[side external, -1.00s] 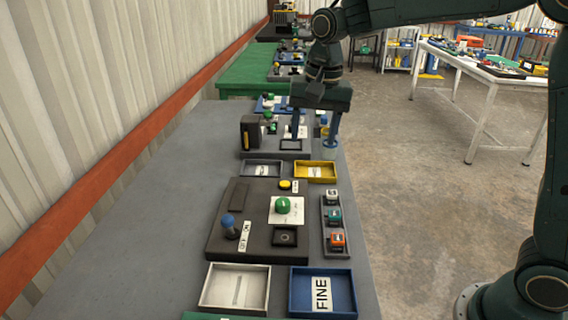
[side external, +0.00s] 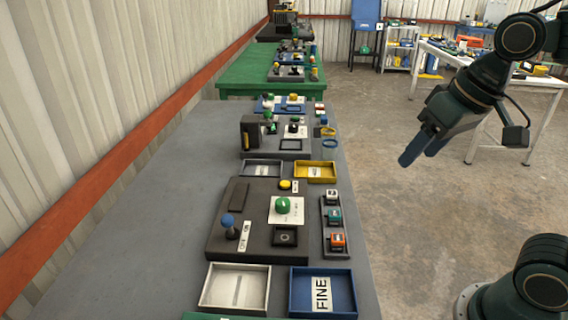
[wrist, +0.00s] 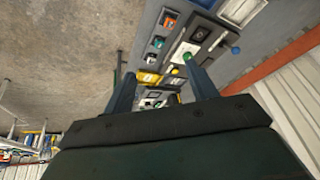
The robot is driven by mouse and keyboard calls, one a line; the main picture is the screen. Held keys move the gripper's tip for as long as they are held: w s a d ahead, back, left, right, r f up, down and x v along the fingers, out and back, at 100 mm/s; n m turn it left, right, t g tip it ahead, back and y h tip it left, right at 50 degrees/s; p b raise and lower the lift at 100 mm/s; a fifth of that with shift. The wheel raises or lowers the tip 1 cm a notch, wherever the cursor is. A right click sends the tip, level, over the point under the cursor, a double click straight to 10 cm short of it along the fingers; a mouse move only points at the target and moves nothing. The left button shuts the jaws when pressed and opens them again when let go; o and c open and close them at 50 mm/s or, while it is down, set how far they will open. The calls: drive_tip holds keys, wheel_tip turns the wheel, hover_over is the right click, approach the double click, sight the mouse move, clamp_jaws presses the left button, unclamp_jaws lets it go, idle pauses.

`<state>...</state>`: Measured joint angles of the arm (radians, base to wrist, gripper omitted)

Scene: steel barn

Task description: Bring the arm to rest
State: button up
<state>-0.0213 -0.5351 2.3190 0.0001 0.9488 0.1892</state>
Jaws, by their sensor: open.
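My gripper (side external: 424,146) is raised over the open floor to the right of the grey table (side external: 150,215) in the side view. Its two blue-grey fingers point down and left, apart from everything. In the wrist view my gripper (wrist: 162,84) is open, with a clear gap between its fingers and nothing held. The wrist view looks toward the table and its panels at a slant.
On the table stand a dark panel with a green button (side external: 283,205) and blue-knobbed lever (side external: 228,221), a yellow tray (side external: 316,179), a white tray (side external: 207,300) and a blue tray (side external: 353,297). A white-legged table (side external: 485,80) stands behind my arm.

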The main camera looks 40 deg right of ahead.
drive_tip(key=s, duration=0.1)
drive_tip(key=s+f+n, duration=0.1)
drive_tip(key=s, duration=0.1)
drive_tip(key=s+f+n+t, duration=0.1)
drive_tip(key=s, duration=0.1)
drive_tip(key=shift+d+f, duration=0.25)
